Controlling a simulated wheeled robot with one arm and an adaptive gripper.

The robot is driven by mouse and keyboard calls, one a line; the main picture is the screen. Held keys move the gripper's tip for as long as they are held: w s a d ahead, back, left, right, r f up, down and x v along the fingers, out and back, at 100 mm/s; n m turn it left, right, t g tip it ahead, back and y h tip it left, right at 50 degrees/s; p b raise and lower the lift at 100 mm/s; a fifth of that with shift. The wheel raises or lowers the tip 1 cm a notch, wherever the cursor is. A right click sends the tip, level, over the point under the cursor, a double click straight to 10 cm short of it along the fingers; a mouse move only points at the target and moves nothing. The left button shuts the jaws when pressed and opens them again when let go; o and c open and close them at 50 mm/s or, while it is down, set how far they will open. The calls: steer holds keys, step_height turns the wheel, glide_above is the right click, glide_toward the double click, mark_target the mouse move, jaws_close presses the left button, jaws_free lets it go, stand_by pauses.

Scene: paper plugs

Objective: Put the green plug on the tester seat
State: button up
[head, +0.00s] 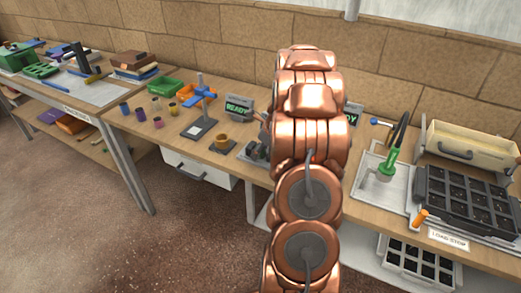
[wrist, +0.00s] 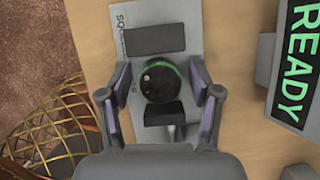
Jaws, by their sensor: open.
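In the wrist view, a round dark disc with a green rim (wrist: 163,82), which looks like the green plug, sits on a grey plate (wrist: 188,18) with partly hidden lettering. Dark blocks lie on the plate above and below the disc. My gripper (wrist: 160,76) is open, with one purple-padded finger on each side of the disc. A gap shows on both sides, and the fingers appear not to touch it. In the head view my copper arm hides the gripper, the plug and most of this station.
A READY display (wrist: 294,60) stands close to the right of the plate. A wire basket (wrist: 55,125) is at lower left. In the head view, small coloured cups (head: 158,122) stand left of my arm, and a black compartment tray (head: 470,200) lies at the right.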

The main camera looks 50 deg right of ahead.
steer(key=a+b+v, duration=0.1)
steer(key=b+v, duration=0.1)
steer(key=v, duration=1)
steer(key=shift+d+r, duration=0.15)
steer(key=shift+d, duration=0.3)
steer(key=s+a+r+n+g+y, duration=0.1)
steer(key=s+a+n+g, duration=0.15)
steer(key=a+n, duration=0.75)
steer(key=s+a+r+n+g, duration=0.1)
steer(key=s+a+r+n, duration=0.3)
steer(key=a, duration=1.1)
steer(key=s+a+f+n+g+h, duration=0.1)
steer(key=s+a+f+n, duration=0.1)
steer(key=s+a+n, duration=0.4)
steer(key=s+a+f+n+g+h, duration=0.1)
steer(key=s+a+f+n, duration=0.1)
steer(key=s+a+n, duration=0.5)
steer(key=s+n, duration=0.6)
steer(key=shift+a+n+g, duration=0.2)
steer(key=shift+n+g, duration=0.1)
steer(key=shift+g, duration=0.05)
steer(key=shift+s, duration=0.1)
step_height(320, 180, up, 3)
steer(key=p, duration=0.2)
steer(key=shift+f+p, duration=0.1)
steer(key=shift+p, duration=0.25)
